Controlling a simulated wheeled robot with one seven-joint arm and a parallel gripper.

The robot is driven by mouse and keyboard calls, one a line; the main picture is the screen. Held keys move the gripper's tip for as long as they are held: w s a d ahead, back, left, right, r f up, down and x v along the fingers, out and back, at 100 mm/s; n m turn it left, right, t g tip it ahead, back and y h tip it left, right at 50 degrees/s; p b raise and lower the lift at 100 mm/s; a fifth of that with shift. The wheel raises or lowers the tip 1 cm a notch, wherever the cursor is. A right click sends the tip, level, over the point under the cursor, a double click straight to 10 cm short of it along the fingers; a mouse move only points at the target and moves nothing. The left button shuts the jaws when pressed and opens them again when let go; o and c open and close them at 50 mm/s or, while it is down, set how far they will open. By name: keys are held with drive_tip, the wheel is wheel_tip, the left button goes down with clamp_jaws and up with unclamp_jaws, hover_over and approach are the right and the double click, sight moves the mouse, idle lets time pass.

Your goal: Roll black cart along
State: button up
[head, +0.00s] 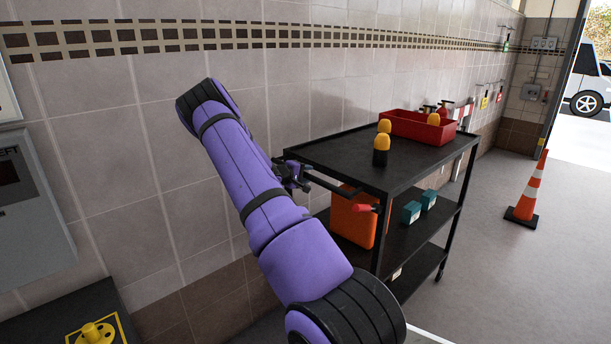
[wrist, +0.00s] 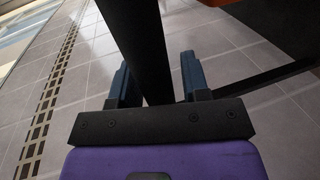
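The black cart (head: 335,152) stands along the tiled wall in the head view, with its near end facing me. My gripper (head: 292,176) is at the cart's near left corner, by the end handle, and partly hidden by my arm. In the wrist view my gripper (wrist: 158,82) has its two fingers apart, with a dark bar of the cart (wrist: 143,45) running between them. A strip of floor or wall shows between the bar and the right finger, so the fingers do not look closed on it. I cannot tell whether the left finger touches the bar.
On the cart are a red bin (head: 418,128) and black-and-yellow items (head: 381,150). An orange container (head: 352,222) and teal boxes (head: 411,212) are on the shelf below. A traffic cone (head: 527,190) stands right of clear floor. A yellow-marked device (head: 97,333) is at lower left.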

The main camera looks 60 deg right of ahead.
drive_tip(key=shift+o, duration=0.3)
drive_tip(key=v, duration=1)
drive_tip(key=shift+a, duration=0.35)
drive_tip(key=shift+w, duration=0.1)
drive_tip(key=shift+r, duration=0.1)
